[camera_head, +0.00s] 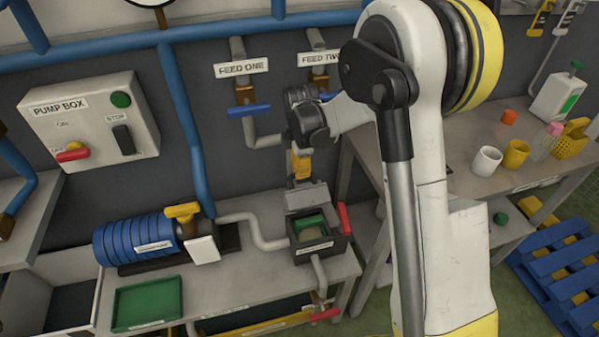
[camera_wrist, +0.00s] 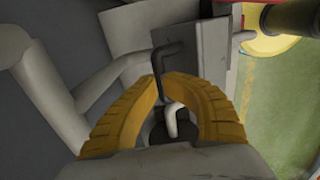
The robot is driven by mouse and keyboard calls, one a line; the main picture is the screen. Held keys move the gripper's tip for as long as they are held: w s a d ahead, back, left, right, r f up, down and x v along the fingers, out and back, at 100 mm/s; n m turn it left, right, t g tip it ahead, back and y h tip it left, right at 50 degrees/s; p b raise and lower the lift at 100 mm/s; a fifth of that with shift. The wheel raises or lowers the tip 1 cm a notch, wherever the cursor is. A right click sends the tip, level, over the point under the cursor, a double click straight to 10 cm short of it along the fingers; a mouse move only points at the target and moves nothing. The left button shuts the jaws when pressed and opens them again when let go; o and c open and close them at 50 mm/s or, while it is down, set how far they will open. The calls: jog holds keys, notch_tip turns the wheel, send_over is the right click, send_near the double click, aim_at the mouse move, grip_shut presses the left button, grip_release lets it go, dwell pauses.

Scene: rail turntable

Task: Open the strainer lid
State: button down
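The strainer is a dark open-topped box (camera_head: 318,254) at the right end of the grey bench in the head view. Its grey lid (camera_head: 306,197) stands raised at the box's back edge, with a green piece and a pale label showing inside the box. My gripper (camera_head: 301,177) is directly above the lid, its yellow fingers pointing down. In the wrist view the fingers (camera_wrist: 162,84) come together around a black bent handle (camera_wrist: 168,52) beside the grey lid (camera_wrist: 198,68). They look shut on it; the exact contact is partly hidden.
A red-handled valve (camera_head: 343,218) stands right beside the strainer box. A blue ribbed pump (camera_head: 140,238) and a green tray (camera_head: 147,303) are to the left. The feed pipes (camera_head: 262,137) run along the wall behind my gripper. A side table (camera_head: 455,150) holds cups at right.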

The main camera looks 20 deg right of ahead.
jog(key=c, duration=1.4)
grip_release()
jog(key=shift+f, duration=0.1)
jog(key=r, duration=1.2)
jog(key=shift+s, duration=0.4)
